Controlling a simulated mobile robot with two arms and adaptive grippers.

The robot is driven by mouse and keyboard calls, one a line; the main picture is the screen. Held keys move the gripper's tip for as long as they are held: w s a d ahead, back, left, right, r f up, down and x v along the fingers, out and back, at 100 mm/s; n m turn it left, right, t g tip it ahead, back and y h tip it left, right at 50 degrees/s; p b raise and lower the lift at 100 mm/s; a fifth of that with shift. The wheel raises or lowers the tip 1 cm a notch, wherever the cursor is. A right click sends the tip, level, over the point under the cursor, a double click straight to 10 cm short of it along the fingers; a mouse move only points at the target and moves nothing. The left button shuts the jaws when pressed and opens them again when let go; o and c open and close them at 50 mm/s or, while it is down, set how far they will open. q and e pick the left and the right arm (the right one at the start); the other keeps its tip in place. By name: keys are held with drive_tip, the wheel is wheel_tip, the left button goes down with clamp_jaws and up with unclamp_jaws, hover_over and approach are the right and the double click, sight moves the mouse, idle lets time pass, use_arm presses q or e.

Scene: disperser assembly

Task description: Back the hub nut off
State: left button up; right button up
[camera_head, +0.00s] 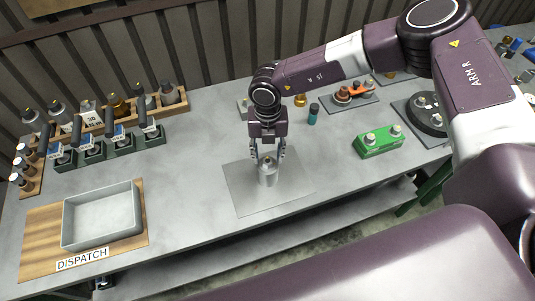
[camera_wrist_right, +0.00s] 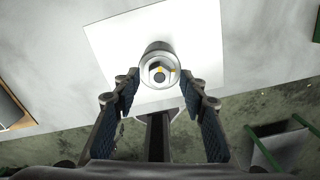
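A grey metal cylinder (camera_head: 267,177) stands upright on a pale square mat (camera_head: 240,190) at the middle of the bench. Its top carries what looks like the hub nut (camera_head: 269,161), with a dark round centre and small yellow marks. In the right wrist view the nut (camera_wrist_right: 160,72) faces the camera, inside the cylinder's bright rim (camera_wrist_right: 147,58). My right gripper (camera_head: 268,152) points down over the cylinder, its fingers apart on either side of the top. In the right wrist view the gripper (camera_wrist_right: 160,92) is open with nothing between the pads; contact is not visible. My left gripper is out of view.
A grey tray (camera_head: 66,222) sits on a wooden board at the left, by a DISPATCH label (camera_head: 82,259). Racks (camera_head: 110,146) with several tools stand at the back left. A green block (camera_head: 379,142) and a dark round fixture (camera_head: 424,123) are at the right.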

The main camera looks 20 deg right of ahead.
drive_tip(key=shift+f, duration=0.8)
clamp_jaws()
